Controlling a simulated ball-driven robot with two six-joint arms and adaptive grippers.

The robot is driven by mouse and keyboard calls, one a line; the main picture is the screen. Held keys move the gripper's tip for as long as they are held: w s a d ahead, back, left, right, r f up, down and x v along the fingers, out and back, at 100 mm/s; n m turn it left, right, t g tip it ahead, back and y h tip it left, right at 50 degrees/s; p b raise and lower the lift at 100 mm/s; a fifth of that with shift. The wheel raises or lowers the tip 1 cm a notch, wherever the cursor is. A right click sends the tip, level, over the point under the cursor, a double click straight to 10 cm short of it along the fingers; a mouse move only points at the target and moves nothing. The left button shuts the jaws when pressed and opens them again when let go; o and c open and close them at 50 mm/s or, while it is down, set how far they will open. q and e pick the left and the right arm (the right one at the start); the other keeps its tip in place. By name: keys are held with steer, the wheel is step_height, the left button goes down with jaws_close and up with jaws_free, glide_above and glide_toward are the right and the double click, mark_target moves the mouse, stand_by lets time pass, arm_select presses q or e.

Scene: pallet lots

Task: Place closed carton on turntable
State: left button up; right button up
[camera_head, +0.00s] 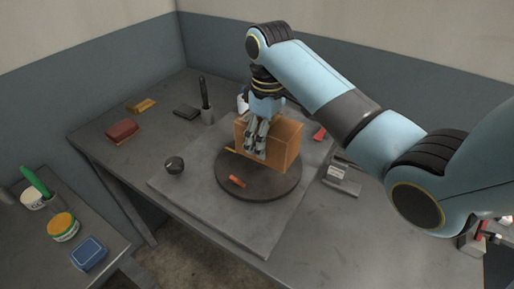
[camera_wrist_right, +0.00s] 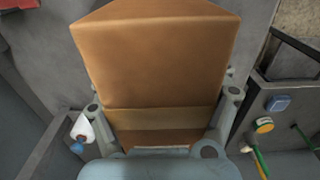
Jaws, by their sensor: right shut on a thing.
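The closed carton (camera_head: 284,141) is a brown box, over the dark round turntable (camera_head: 262,185) in the head view. My right gripper (camera_head: 259,150) comes down from above and is shut on the carton. In the right wrist view the carton (camera_wrist_right: 155,60) fills the middle, between the two fingers of the right gripper (camera_wrist_right: 160,120). I cannot tell whether the carton's bottom touches the turntable. A small orange piece (camera_head: 237,181) lies on the turntable's near part. My left gripper is not in view.
A red block (camera_head: 122,131) lies at far left. A side table holds a blue box (camera_head: 88,253) and tubs.

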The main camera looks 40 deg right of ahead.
steer(key=w+f, duration=0.2)
steer(key=w, duration=0.1)
steer(key=shift+w+f, duration=0.25)
step_height(320, 180, down, 3)
steer(key=shift+r, duration=0.2)
steer(key=shift+f, duration=0.5)
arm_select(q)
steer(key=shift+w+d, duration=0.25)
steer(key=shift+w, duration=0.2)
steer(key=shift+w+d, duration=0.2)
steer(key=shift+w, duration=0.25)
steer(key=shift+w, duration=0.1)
arm_select(e)
steer(key=o, duration=1.5)
steer(key=shift+f, duration=0.15)
step_height(320, 180, up, 12)
steer(key=shift+r+b, duration=0.2)
steer(key=shift+b, duration=0.1)
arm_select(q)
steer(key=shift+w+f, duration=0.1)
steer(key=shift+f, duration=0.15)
